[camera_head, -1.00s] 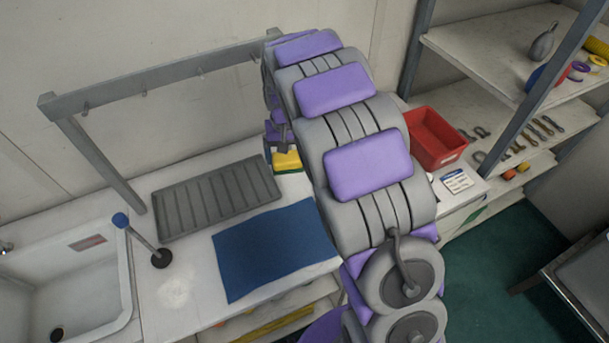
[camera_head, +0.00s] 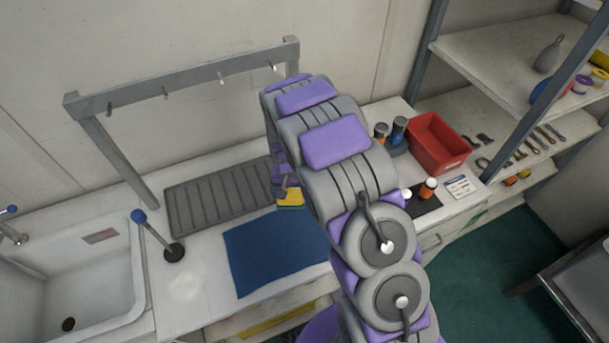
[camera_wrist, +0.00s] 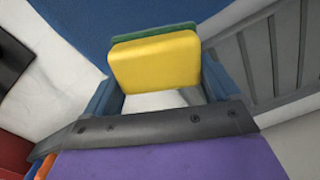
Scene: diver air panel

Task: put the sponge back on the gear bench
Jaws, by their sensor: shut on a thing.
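The sponge (camera_head: 291,197) is yellow with a green layer. It shows large in the wrist view (camera_wrist: 154,62), between the two fingers. My gripper (camera_head: 285,187) is shut on it; the wrist view shows the blue-grey fingers of my gripper (camera_wrist: 160,85) on either side. In the head view the sponge is at the back right corner of the blue mat, by the right end of the grey ribbed tray. I cannot tell whether it touches the surface. The white gear bench (camera_head: 190,290) runs along the wall under the mat and tray. My arm hides part of the bench.
The blue mat (camera_head: 270,255) and ribbed tray (camera_head: 215,200) lie on the bench, below a hook rail (camera_head: 190,78). A sink (camera_head: 85,265) and a blue-knobbed lever (camera_head: 155,232) are left. A red bin (camera_head: 437,142) and bottles (camera_head: 390,135) are right.

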